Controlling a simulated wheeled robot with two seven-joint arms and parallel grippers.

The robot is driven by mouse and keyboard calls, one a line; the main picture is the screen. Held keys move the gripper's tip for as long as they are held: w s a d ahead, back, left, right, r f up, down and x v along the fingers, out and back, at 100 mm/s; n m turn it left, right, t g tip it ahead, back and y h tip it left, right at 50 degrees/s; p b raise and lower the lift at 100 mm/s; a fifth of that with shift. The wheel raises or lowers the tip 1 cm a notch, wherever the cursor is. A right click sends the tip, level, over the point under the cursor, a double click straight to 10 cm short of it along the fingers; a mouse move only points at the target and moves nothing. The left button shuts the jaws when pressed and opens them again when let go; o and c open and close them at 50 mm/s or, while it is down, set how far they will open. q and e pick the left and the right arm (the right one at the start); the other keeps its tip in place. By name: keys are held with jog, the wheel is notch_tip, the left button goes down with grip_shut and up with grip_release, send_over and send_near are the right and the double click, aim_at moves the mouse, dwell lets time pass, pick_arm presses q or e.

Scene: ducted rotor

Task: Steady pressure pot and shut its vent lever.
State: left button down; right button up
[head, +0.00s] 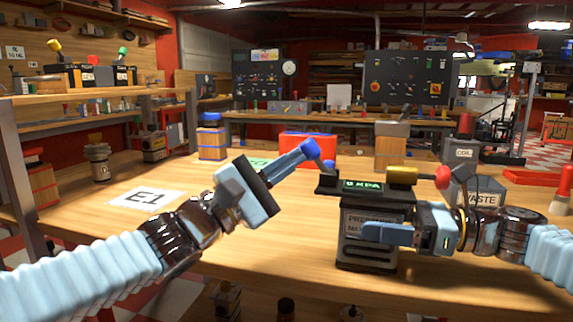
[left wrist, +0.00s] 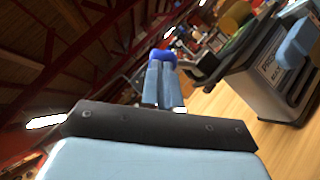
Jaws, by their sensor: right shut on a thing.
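The pressure pot (head: 362,258) is a dark box with a green KPA readout and a label, standing on the bench; it also shows in the left wrist view (left wrist: 258,92). A yellow cylinder (head: 402,175) and a red knob (head: 443,176) show at its top right.
A WASTE bin (head: 475,190) is at the right. The E1 mat (head: 146,199) lies on clear bench at the left.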

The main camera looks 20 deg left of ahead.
pick_arm(q)
jog(key=shift+d+r+m, duration=0.1)
jog(key=shift+r+m, duration=0.05)
jog(key=shift+m, duration=0.15)
jog(key=shift+s+d+r+m+g, duration=0.15)
jog(key=shift+r+m+g, duration=0.15)
jog(key=shift+m+g, duration=0.25)
jog(key=shift+w+d+r+m+g, duration=0.15)
jog(key=shift+r+m+g, duration=0.1)
jog(key=shift+m+g, duration=0.25)
jog(key=shift+s+d+r+m+g+y, duration=0.1)
jog(key=shift+d+r+m+g+y, duration=0.5)
jog(key=shift+d+r+m+g, duration=0.45)
jog(key=shift+d, duration=0.25)
pick_arm(e)
jog(key=shift+s, duration=0.1)
pick_arm(q)
jog(key=r+v, duration=0.1)
jog(key=v, duration=1.3)
jog(key=shift+r, duration=0.35)
